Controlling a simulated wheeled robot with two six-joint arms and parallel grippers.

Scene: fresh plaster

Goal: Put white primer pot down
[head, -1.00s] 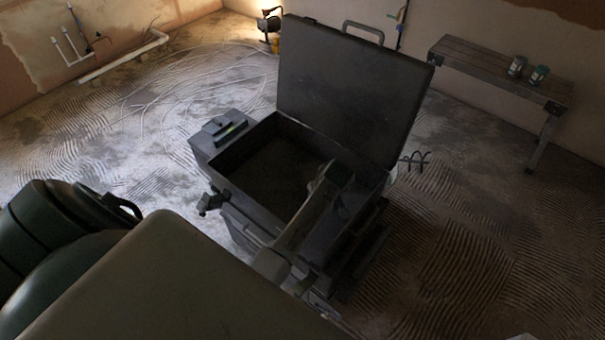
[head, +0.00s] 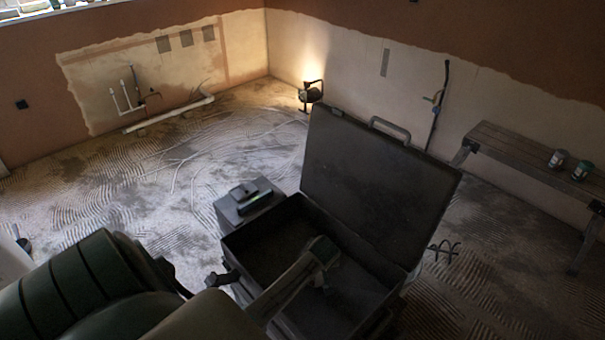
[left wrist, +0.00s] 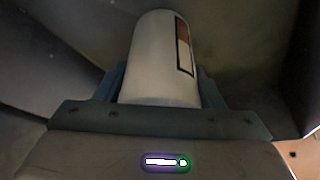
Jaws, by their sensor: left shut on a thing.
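In the left wrist view a white primer pot (left wrist: 155,55), a white cylinder with a red, white and dark-edged label on its side, stands out beyond my left gripper (left wrist: 163,88). The blue-grey fingers are on either side of the pot, shut on it. Its lower part is hidden by the gripper body. What lies beneath the pot is blurred, so I cannot tell whether it touches a surface. My right gripper is in neither view.
A dark open chest (head: 377,190) stands ahead, its lid raised, with a small dark case (head: 243,194) at its left. A wooden bench (head: 500,146) with two small cans (head: 557,160) is at the right wall. A lit lamp (head: 311,93) stands at the back. Ridged floor lies open left.

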